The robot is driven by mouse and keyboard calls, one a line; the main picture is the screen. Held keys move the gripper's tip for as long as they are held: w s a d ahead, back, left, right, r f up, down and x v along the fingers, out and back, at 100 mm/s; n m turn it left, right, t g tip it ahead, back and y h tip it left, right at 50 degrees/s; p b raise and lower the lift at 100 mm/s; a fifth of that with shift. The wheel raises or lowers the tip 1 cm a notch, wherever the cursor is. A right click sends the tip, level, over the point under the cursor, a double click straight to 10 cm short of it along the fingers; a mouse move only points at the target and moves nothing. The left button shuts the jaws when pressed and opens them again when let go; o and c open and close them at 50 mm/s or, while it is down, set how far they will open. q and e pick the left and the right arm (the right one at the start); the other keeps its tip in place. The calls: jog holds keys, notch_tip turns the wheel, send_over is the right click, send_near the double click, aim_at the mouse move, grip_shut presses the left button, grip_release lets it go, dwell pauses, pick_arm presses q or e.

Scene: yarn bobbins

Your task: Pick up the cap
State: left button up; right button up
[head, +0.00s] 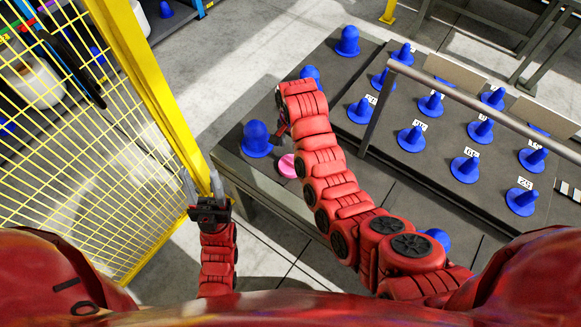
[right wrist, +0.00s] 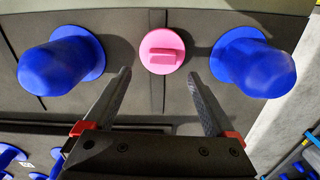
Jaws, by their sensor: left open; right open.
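The cap is a pink disc with a raised bar on top, lying flat on the dark table. In the head view the cap (head: 288,166) is partly hidden by my right arm. In the right wrist view the cap (right wrist: 162,50) lies beyond the fingertips, roughly centred between them and not touched. My right gripper (right wrist: 161,78) is open and empty over the table. In the head view its fingers are mostly hidden by the arm. My left gripper (head: 203,180) is open and empty, beside the table's left edge and near the yellow fence.
A blue bobbin (right wrist: 62,60) stands left of the cap and another blue bobbin (right wrist: 252,62) stands right of it. Several blue bobbins with number labels stand on the raised board (head: 440,146), behind a metal rail (head: 470,109). A yellow mesh fence (head: 80,150) is at the left.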

aim_at(291, 160)
jog(key=shift+s+a+f+p, duration=0.1)
jog(key=shift+f+p, duration=0.15)
jog(key=shift+f, duration=0.55)
jog(key=shift+a+f+p, duration=0.15)
jog(key=shift+f+p, duration=0.15)
jog(key=shift+f, duration=0.45)
jog(key=shift+s+a+f+p, duration=0.1)
jog(key=shift+f+p, duration=0.15)
jog(key=shift+f, duration=1.05)
jog(key=c, duration=1.4)
